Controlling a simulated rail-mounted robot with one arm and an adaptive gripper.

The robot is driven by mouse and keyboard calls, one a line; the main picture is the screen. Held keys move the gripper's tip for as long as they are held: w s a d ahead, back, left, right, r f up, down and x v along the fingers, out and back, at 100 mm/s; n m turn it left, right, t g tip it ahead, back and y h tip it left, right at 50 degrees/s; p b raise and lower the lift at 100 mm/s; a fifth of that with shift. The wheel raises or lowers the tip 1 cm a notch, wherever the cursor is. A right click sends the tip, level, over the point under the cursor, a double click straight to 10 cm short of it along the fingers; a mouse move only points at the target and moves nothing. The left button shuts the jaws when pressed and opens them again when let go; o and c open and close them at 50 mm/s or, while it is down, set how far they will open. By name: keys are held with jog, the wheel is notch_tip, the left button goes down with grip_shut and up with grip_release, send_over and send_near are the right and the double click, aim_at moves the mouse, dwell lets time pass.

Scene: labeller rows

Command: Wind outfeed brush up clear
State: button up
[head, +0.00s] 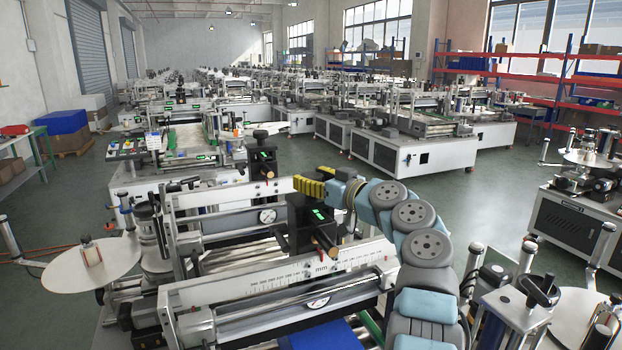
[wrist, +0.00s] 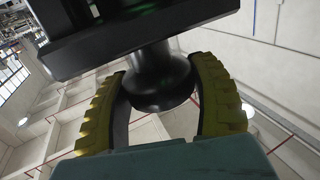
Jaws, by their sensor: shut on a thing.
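My gripper (head: 309,187) is over the near machine, at the top of a black adjuster block (head: 309,224) with a green display. In the wrist view the gripper's ribbed yellow fingers (wrist: 158,92) are closed around a round black knob (wrist: 160,72), one on each side. The knob joins the dark block (wrist: 135,30) by a short neck. In the head view the fingers partly hide the knob. The block sits on a white beam with a millimetre scale (head: 318,272). I cannot make out the brush itself or its height.
A second black adjuster block (head: 263,160) stands on the rear beam. A white reel disc (head: 92,264) sticks out at the left. Rollers and posts stand close at the right, near my arm. More labelling machines (head: 415,140) fill the hall behind, with open floor between.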

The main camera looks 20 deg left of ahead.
jog(key=shift+f, duration=0.35)
jog(key=o, duration=1.2)
jog(key=shift+w, duration=0.1)
jog(key=shift+r, duration=0.15)
jog(key=shift+v, duration=1.25)
jog(key=v, duration=0.9)
jog(key=shift+d, duration=0.25)
